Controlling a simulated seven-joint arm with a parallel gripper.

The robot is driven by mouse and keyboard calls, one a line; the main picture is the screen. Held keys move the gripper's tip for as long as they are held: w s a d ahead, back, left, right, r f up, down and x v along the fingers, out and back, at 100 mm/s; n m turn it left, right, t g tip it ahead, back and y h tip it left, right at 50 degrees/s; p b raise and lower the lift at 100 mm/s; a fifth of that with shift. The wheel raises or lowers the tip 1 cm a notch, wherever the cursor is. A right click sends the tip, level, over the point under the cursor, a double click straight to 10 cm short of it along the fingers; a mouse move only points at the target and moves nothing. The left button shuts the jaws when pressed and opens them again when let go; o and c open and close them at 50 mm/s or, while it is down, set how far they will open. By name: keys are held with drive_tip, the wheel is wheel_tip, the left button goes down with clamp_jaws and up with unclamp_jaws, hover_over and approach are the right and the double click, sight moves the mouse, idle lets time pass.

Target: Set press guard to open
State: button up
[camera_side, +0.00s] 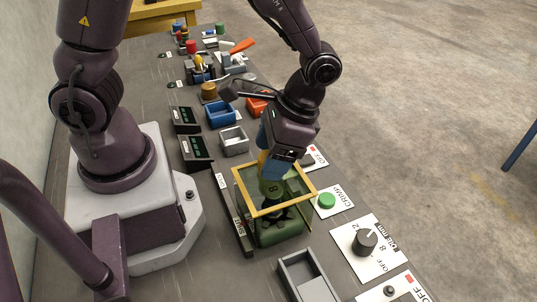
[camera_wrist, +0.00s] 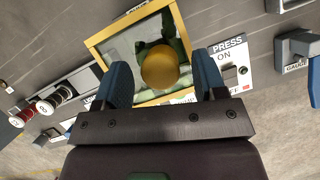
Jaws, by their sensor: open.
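The press guard is a yellow-framed, clear-sided box (camera_side: 238,190) over a green press (camera_side: 280,232) on the bench in the side view. Its yellow frame also shows in the wrist view (camera_wrist: 97,43), with dark and green parts seen through it. A round yellow knob (camera_wrist: 160,67) appears between my fingers in the wrist view. My gripper (camera_wrist: 163,88) is open, with one blue finger on each side of the knob; I cannot tell whether they touch it. In the side view, my gripper (camera_side: 273,168) points down at the top of the guard and partly hides it.
A green CRIMP button (camera_side: 326,200) and a black dial (camera_side: 365,240) are right of the guard. A grey tray (camera_side: 307,282) is in front. A blue bin (camera_side: 220,114) and grey bin (camera_side: 234,141) stand behind. The PRESS switch plate (camera_wrist: 232,62) is beside my right finger.

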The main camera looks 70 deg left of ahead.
drive_tip(key=shift+s+f, duration=0.2)
drive_tip(key=shift+f, duration=0.35)
clamp_jaws()
drive_tip(key=a, duration=1.3)
drive_tip(key=shift+a, duration=0.15)
drive_tip(key=shift+w+r, duration=0.1)
drive_tip(key=shift+c, duration=0.7)
unclamp_jaws()
drive_tip(key=shift+o, duration=0.7)
